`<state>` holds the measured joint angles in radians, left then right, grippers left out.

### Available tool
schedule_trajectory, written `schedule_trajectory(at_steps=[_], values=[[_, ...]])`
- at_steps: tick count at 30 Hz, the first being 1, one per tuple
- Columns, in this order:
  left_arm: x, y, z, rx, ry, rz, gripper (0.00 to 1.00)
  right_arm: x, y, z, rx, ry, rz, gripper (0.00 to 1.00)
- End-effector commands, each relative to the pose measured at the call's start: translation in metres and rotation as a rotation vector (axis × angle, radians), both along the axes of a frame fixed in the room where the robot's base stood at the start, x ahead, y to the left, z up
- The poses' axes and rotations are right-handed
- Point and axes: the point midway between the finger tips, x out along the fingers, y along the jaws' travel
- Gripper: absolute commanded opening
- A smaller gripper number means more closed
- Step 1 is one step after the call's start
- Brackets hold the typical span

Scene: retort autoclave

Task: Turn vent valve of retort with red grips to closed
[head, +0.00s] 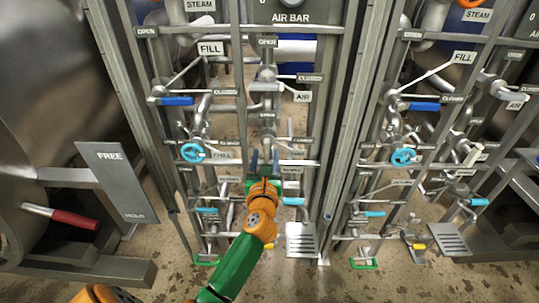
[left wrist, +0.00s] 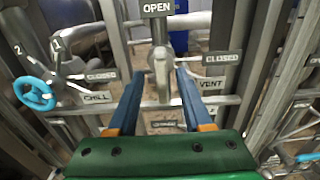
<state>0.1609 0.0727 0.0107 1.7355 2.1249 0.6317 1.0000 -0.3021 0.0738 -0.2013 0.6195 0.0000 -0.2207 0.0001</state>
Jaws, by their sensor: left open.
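The left retort (head: 40,100) has a lever with a red grip (head: 62,217) at its lower left. In the left wrist view a grey valve handle (left wrist: 161,72) stands upright between my fingers, below an OPEN plate (left wrist: 157,9). A CLOSED plate (left wrist: 222,58) and a VENT label (left wrist: 211,83) are to its right. My left gripper (head: 265,160) is open, with one finger on each side of the handle; I cannot tell whether they touch it. It also shows in the left wrist view (left wrist: 158,82). In the head view the gripper hides most of this valve. My right gripper is not in view.
A blue handwheel (head: 193,152), by the CHILL label (left wrist: 97,97), is to the left. The AIR valve's label (head: 302,97) is above. Steel posts (head: 350,120) flank the panel. A similar panel with another blue wheel (head: 403,156) is at the right.

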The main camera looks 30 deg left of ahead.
Motion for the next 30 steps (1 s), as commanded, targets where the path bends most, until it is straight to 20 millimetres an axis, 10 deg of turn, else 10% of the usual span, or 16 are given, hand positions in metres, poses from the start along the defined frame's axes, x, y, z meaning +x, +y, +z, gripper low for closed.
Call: schedule_trajectory(at_steps=[11,17,30], values=[[0.0139,0.0087,-0.0003,0.001,0.001,0.0,0.5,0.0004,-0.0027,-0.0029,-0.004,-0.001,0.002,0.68],[0.0138,0.0085,-0.0005,0.002,0.001,0.0,0.0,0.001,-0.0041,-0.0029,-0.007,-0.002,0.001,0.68],[0.0138,0.0081,0.0007,0.048,0.033,0.0,0.0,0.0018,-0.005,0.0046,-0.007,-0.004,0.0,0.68]])
